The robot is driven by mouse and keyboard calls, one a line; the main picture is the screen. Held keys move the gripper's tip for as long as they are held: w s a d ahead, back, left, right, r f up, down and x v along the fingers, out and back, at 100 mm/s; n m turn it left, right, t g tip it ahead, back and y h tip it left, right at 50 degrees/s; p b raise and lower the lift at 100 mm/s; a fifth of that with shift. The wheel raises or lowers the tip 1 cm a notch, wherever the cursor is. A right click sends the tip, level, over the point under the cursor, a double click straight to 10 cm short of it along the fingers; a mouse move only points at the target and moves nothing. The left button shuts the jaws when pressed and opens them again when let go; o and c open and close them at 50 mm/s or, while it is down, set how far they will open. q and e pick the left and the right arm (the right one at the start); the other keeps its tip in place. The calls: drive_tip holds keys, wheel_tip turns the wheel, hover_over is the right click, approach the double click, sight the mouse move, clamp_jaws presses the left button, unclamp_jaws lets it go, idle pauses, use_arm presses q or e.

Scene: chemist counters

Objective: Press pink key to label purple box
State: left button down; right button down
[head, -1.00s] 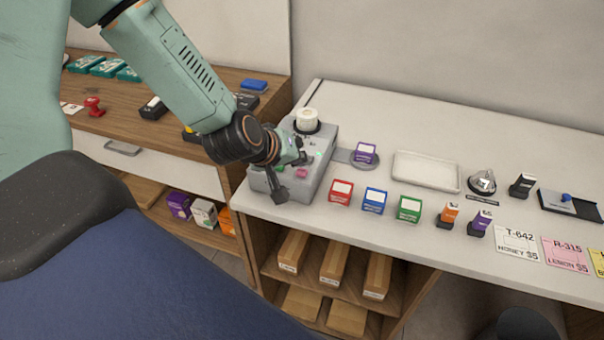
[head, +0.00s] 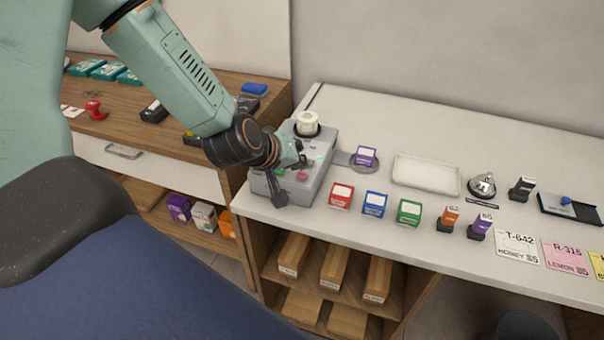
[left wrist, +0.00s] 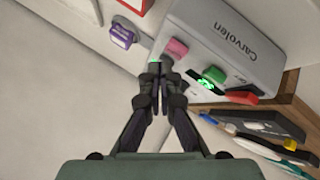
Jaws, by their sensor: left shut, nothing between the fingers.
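The grey label machine (head: 317,182) stands at the left end of the white counter. A green key (left wrist: 214,75) and a red key (left wrist: 242,97) lie farther along. The purple box (head: 365,155) sits on a round grey plate (head: 363,165) right of the machine. My right gripper is not in view.
Red (head: 341,196), blue (head: 374,204) and green (head: 409,211) boxes stand along the counter's front. A white tray (head: 426,190) and a bell (head: 482,186) are farther right. A white roll (head: 308,123) tops the machine.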

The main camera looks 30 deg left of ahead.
use_arm(q)
drive_tip(key=shift+f, duration=0.1)
drive_tip(key=shift+f+b, duration=0.3)
